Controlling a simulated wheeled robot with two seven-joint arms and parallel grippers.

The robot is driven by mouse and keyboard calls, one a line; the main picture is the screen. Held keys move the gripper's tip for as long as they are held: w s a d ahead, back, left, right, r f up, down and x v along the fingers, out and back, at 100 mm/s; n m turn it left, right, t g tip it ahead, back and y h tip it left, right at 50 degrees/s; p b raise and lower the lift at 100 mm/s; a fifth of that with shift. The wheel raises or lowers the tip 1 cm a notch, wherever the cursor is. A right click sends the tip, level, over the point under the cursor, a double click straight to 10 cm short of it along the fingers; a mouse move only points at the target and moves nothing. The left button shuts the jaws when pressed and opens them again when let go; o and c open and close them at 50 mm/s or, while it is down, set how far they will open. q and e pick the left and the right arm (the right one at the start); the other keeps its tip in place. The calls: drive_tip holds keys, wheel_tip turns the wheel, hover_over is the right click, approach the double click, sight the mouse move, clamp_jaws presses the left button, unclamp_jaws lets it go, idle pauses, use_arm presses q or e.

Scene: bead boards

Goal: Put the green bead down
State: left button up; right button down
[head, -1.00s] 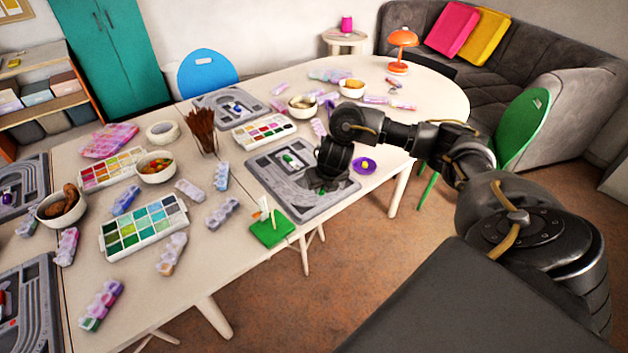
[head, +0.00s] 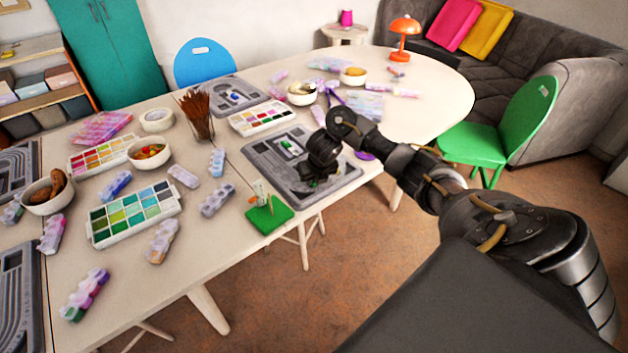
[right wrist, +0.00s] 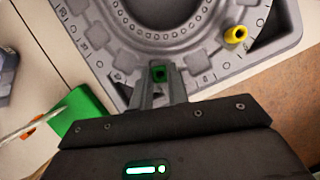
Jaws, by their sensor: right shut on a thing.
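My right gripper (right wrist: 158,88) is shut on a small green bead (right wrist: 158,74), held between its fingertips over the grey bead board (right wrist: 120,60). I cannot tell whether the bead touches the board. In the head view, my right gripper (head: 314,181) is over the right part of the same board (head: 262,160), and the bead is hidden there. A yellow bead (right wrist: 236,35) is at the upper right of the wrist view, apart from the fingers. My left gripper is out of view.
A green block (head: 268,215) with upright tools stands by the board's front left corner and shows left of my fingers in the wrist view (right wrist: 84,108). A purple dish (head: 365,156) sits behind my arm. A brush jar (head: 198,120) and paint tray (head: 262,118) stand farther back.

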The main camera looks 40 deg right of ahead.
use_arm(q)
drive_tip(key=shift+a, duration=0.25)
use_arm(e)
drive_tip(key=shift+r, duration=0.15)
drive_tip(key=shift+s, duration=0.1)
drive_tip(key=c, duration=1.4)
unclamp_jaws()
drive_tip(key=shift+f, duration=0.2)
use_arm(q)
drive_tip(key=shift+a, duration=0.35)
use_arm(e)
drive_tip(key=shift+o, duration=0.2)
drive_tip(key=shift+r, duration=0.1)
